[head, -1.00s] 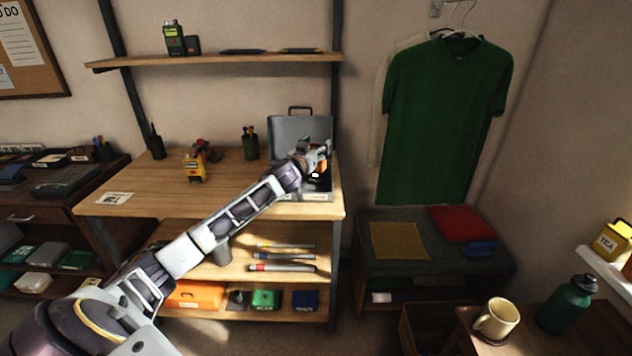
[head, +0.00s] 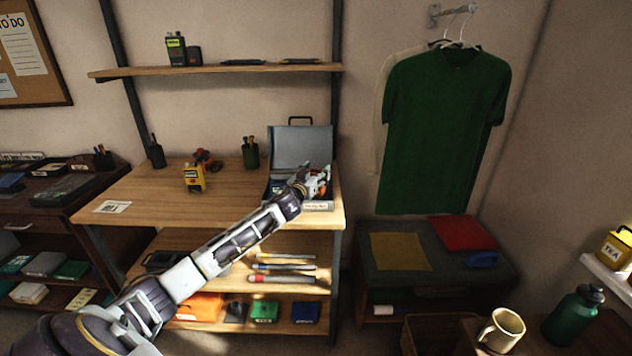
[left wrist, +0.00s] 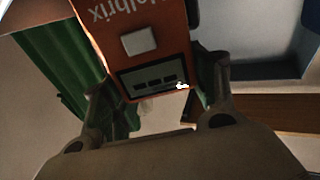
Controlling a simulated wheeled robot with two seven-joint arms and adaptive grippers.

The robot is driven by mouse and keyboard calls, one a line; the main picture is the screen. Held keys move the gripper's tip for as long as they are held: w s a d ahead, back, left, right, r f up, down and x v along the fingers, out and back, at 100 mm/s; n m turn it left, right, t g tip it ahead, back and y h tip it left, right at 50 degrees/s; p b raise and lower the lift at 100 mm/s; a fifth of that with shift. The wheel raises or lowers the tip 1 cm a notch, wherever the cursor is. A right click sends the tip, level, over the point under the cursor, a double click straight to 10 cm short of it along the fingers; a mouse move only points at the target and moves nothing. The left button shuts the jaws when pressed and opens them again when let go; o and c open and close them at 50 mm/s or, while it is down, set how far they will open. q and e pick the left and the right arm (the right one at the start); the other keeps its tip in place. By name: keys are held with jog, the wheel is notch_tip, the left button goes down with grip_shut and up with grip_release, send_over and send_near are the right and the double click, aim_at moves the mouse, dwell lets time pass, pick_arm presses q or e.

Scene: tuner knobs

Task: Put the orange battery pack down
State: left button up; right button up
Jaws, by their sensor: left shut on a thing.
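The orange battery pack (left wrist: 145,40) fills the upper middle of the left wrist view, with white lettering and a dark slotted end towards me. My left gripper (left wrist: 160,88) is shut on it, one finger on each side. In the head view my left gripper (head: 318,181) is at the right end of the workbench, over the front part of the open grey case (head: 300,147). Only a little orange shows there between the fingers. The gripper hides much of the case's inside, and I cannot tell whether the pack touches it. My right gripper is not in view.
The workbench top (head: 150,190) has clear wood left of the case. A yellow device (head: 194,178) and a pen cup (head: 250,154) stand on it. A shelf (head: 220,70) hangs above. A green shirt (head: 445,130) hangs to the right.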

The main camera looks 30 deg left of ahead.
pick_arm(q)
notch_tip(320, 180, down, 2)
jog(key=shift+f, duration=0.1)
jog(key=shift+f+b, duration=0.3)
jog(key=shift+f, duration=0.1)
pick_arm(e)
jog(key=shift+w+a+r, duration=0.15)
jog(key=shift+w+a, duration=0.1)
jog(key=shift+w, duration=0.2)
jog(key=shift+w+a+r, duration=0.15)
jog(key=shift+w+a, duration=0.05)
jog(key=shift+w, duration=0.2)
pick_arm(q)
jog(key=shift+f, duration=0.15)
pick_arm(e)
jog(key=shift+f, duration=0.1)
pick_arm(q)
jog(key=o, duration=1)
jog(key=shift+o, duration=1.4)
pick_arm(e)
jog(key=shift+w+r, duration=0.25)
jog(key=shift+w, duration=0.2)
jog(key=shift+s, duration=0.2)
